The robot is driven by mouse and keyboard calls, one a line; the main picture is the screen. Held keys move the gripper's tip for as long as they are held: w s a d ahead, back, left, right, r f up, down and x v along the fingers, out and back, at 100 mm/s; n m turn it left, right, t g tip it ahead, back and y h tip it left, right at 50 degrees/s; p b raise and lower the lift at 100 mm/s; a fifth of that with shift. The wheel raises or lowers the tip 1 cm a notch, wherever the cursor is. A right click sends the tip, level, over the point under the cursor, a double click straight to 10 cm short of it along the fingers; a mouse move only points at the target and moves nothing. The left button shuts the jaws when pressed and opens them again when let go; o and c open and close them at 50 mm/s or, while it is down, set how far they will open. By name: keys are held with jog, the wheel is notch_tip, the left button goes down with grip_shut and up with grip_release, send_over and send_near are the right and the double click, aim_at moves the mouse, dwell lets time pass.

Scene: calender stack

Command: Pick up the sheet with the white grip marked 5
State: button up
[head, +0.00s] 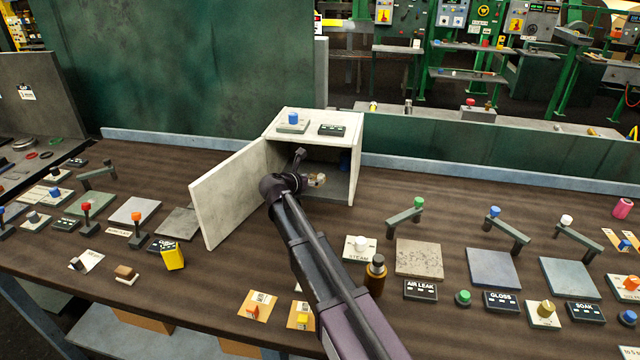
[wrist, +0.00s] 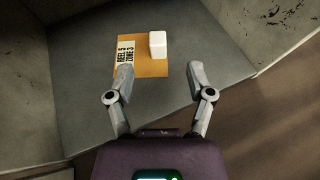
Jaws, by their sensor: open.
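The sheet (wrist: 150,69) is a small orange card with a white block grip (wrist: 157,45) and a label reading "REEL 5 ZONE 3". It lies on the grey floor of the open cabinet (head: 357,150).
The cabinet door (head: 228,195) stands open to the left of my arm. Orange cards with orange (head: 252,309) and yellow (head: 303,320) grips lie on the bench front. A brown bottle (head: 376,275) stands right of my arm.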

aim_at(320, 176)
jog(key=shift+w+d+f, duration=0.1)
jog(key=shift+w+d, duration=0.1)
jog(key=shift+w, duration=0.05)
jog(key=shift+w, duration=0.1)
jog(key=shift+b+x, duration=0.9)
jog(key=shift+x, duration=1.65)
jog(key=shift+w, duration=0.1)
jog(key=shift+c, duration=0.2)
grip_shut()
